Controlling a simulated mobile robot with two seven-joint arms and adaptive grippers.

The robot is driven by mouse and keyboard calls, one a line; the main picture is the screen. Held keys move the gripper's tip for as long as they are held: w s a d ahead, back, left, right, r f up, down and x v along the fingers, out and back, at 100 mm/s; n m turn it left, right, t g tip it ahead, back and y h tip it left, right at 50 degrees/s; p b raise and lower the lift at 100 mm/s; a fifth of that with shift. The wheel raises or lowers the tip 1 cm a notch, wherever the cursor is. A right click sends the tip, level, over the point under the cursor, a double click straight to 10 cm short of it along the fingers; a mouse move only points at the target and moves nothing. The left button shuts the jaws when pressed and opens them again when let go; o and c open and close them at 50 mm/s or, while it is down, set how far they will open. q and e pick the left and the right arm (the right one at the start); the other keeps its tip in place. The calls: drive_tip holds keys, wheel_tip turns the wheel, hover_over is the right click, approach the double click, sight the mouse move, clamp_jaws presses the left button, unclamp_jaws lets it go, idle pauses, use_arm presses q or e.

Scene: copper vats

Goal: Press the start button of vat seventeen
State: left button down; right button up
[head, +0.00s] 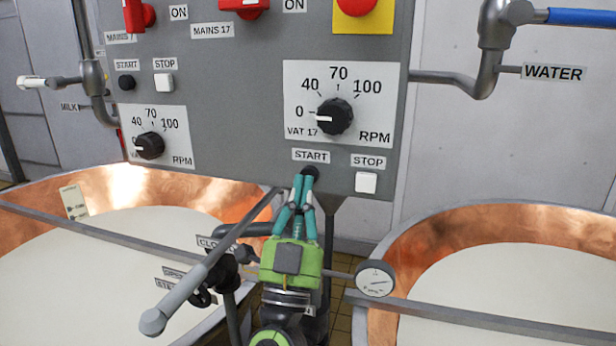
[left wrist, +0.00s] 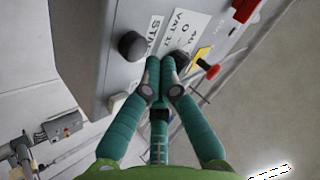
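The start button (head: 311,171) of vat seventeen is a small black round button under the START label (head: 311,155) on the grey panel. In the left wrist view the start button (left wrist: 131,46) is left of the fingertips. My left gripper (head: 307,174) has its teal fingers together, empty, with the tips in front of the button and partly covering it in the head view. It also shows in the left wrist view (left wrist: 160,68). I cannot tell whether the tips touch the button. My right gripper is not in view.
A white stop button (head: 366,182) is right of the start button. The VAT 17 RPM knob (head: 334,116) is above, pointing to 0. A second start button (head: 127,82) is at left. A grey lever (head: 200,283) and round gauge (head: 375,278) flank my gripper. Copper vats (head: 125,188) stand below.

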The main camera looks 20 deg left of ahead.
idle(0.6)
use_arm(q)
drive_tip(key=shift+w+b, duration=0.3)
drive_tip(key=shift+w, duration=0.15)
drive_tip(key=shift+w, duration=0.45)
idle(0.6)
drive_tip(key=shift+s, duration=0.9)
drive_tip(key=s, duration=0.5)
idle(0.3)
drive_tip(key=shift+a, duration=0.1)
idle(0.4)
